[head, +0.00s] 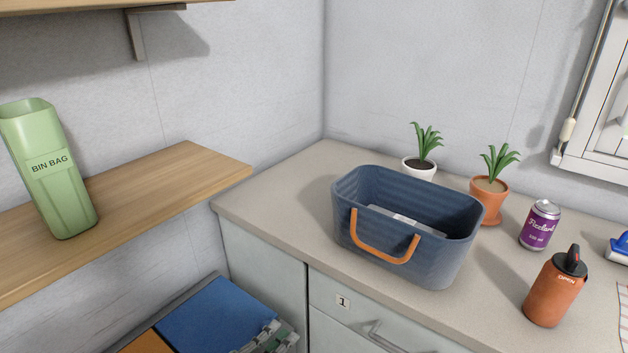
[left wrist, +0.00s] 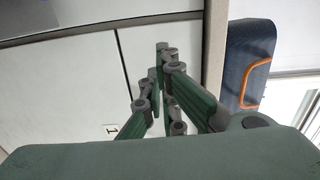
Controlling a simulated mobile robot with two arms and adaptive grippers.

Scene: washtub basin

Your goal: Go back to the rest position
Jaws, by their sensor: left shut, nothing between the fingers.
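The blue washtub basin (head: 405,235) with an orange handle stands upright on the grey counter in the head view. Something pale lies inside it, mostly hidden by the near wall. The basin also shows sideways at the right of the left wrist view (left wrist: 240,60). My left gripper (left wrist: 163,75) shows in the left wrist view, shut and empty, in front of the pale cabinet front and apart from the basin. My right gripper is in neither view.
On the counter (head: 275,205) are two potted plants (head: 420,166) (head: 490,188), a purple can (head: 540,225) and an orange bottle (head: 556,288). A green bin-bag holder (head: 62,200) stands on a wooden shelf (head: 160,185) at left. A blue folder (head: 215,318) lies below.

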